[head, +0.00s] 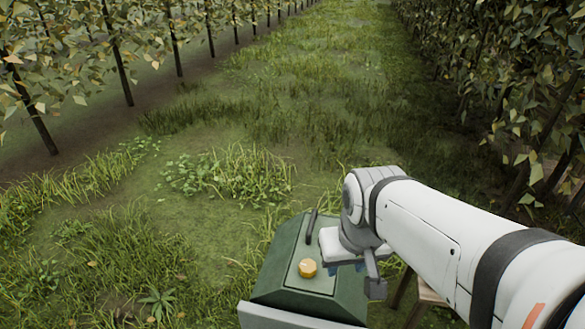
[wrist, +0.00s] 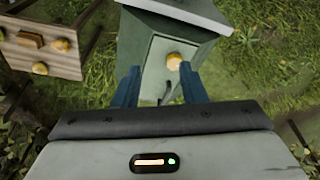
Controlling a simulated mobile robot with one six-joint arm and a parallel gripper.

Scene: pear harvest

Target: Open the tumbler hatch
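The tumbler seems to be the dark green box (head: 262,283) at the bottom of the head view; it also shows in the wrist view (wrist: 133,45). A paler green hatch panel (head: 318,281) lies in its sloped face and looks shut. A dark bar-like handle (head: 312,226) stands at the panel's far end. A round yellow thing (head: 307,268), knob or fruit, sits on the panel. My gripper (wrist: 160,84) is open and empty, its two blue fingers apart. In the wrist view the handle (wrist: 166,92) appears between the fingers; contact cannot be told.
A wooden board or crate (wrist: 45,40) with several yellow-brown lumps is at the left of the wrist view. A wooden edge (head: 430,294) shows below my arm in the head view. Tree rows flank a grassy lane (head: 300,80), which is open ahead.

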